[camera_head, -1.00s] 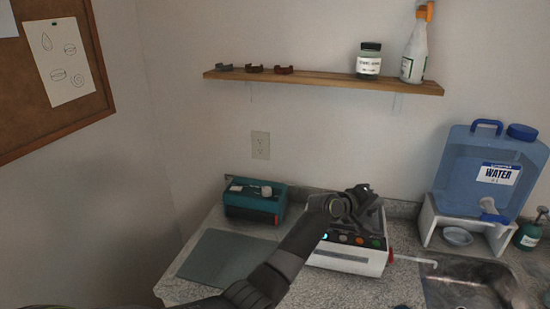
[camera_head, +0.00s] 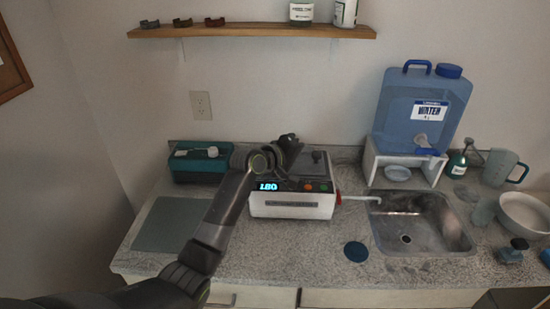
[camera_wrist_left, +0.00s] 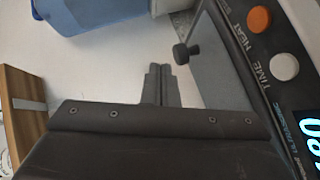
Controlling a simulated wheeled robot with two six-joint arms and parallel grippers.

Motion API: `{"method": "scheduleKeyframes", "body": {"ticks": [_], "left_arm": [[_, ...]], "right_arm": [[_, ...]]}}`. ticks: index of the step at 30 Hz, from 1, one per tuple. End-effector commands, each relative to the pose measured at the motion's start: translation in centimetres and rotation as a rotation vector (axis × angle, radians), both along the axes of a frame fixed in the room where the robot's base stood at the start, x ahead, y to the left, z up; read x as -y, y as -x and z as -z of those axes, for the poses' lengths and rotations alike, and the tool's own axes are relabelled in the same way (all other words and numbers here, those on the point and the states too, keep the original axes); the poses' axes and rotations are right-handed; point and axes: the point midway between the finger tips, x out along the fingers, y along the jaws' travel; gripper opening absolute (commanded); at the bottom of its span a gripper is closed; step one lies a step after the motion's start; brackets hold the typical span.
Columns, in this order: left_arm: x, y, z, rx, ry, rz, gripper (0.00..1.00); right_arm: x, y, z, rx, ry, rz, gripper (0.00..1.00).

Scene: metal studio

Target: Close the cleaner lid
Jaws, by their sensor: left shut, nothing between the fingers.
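The ultrasonic cleaner (camera_head: 290,207) is a white box with a dark top, a lit blue display and coloured knobs on its front. In the left wrist view the lid (camera_wrist_left: 212,68) shows beside the dark control panel. My left gripper (camera_head: 290,143) is shut and empty above the left part of the cleaner. Its fingertips (camera_wrist_left: 158,70) are left of the lid's knob in the wrist view. I cannot tell whether they touch the lid. My right gripper is not in view.
A teal box (camera_head: 197,165) and a grey-green mat (camera_head: 170,226) lie to the left. A blue water jug (camera_head: 410,108) on a white stand is behind the sink (camera_head: 455,235), on the right. A shelf (camera_head: 250,31) runs above. The counter in front of the cleaner is mostly clear.

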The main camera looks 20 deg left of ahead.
Motion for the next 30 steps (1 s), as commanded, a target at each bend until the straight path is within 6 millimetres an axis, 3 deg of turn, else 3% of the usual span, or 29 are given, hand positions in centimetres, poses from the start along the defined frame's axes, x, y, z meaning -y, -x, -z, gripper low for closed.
{"method": "scheduleKeyframes", "body": {"ticks": [18,30], "left_arm": [[-4.4,7.8,-2.7,0.002,0.000,0.000,0.00],[-4.9,8.8,-3.1,-0.001,0.001,0.001,0.00]], "right_arm": [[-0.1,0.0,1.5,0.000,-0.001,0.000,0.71],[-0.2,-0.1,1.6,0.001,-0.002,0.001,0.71]]}}
